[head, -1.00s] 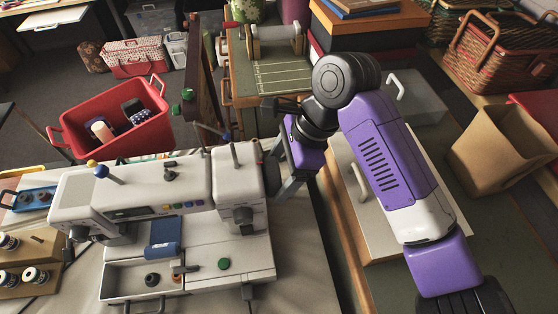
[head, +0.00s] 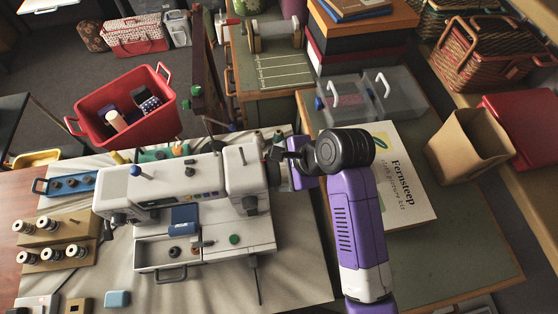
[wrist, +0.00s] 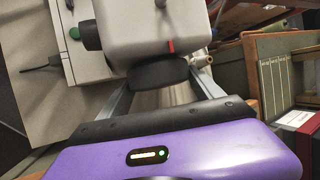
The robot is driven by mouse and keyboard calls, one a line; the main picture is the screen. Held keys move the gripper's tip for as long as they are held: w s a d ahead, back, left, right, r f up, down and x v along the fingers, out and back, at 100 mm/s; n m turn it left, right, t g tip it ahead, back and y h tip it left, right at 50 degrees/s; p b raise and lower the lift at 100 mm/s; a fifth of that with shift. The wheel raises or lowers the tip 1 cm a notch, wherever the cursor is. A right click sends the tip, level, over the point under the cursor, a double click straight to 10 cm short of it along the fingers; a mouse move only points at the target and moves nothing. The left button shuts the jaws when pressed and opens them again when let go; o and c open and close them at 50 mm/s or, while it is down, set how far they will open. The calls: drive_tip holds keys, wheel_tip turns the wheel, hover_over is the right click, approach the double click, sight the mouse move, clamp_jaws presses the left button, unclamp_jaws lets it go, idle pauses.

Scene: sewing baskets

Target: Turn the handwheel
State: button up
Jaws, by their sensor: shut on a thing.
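The white sewing machine (head: 185,190) stands on a pale cloth at the centre left of the head view. Its dark round handwheel (wrist: 160,74) is on the machine's end and shows clearly in the wrist view. My gripper (wrist: 165,82) is shut on the handwheel, with one grey finger on either side of it. In the head view my gripper (head: 276,168) is at the machine's right end, where my wrist partly hides the wheel and fingers.
A flat white picture-kit box (head: 410,200) lies right of my arm. Clear bins (head: 345,108) stand behind it. A spool rack (head: 55,240) and blue tray (head: 65,183) are left of the machine. A red basket (head: 120,105) is behind.

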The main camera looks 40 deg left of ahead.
drive_tip(key=t+y, duration=0.1)
drive_tip(key=y+b, duration=0.1)
drive_tip(key=shift+s+d+f+n+t+y, duration=0.2)
drive_tip(key=shift+f+n+t+y, duration=0.1)
drive_tip(key=shift+f+t, duration=0.1)
drive_tip(key=t+y+b, duration=0.1)
drive_tip(key=b, duration=0.1)
drive_tip(key=n+y+b, duration=0.1)
drive_tip(key=b, duration=0.1)
drive_tip(key=shift+f+t+y, duration=0.25)
drive_tip(key=shift+t+y, duration=0.05)
drive_tip(key=shift+t, duration=0.1)
drive_tip(key=y+b, duration=0.1)
drive_tip(key=b, duration=0.3)
drive_tip(key=n+t+y+b, duration=0.1)
drive_tip(key=b, duration=0.3)
drive_tip(key=t+y+b, duration=0.1)
drive_tip(key=y+b, duration=0.1)
drive_tip(key=b, duration=0.2)
drive_tip(key=shift+f, duration=0.25)
drive_tip(key=n+y+b, duration=0.1)
drive_tip(key=b, duration=0.2)
drive_tip(key=shift+r+t+y+b, duration=0.15)
drive_tip(key=shift+t+y+b, duration=0.15)
drive_tip(key=shift+b, duration=0.1)
drive_tip(key=shift+r+b, duration=0.25)
drive_tip(key=shift+b, duration=0.35)
drive_tip(key=o, duration=1.4)
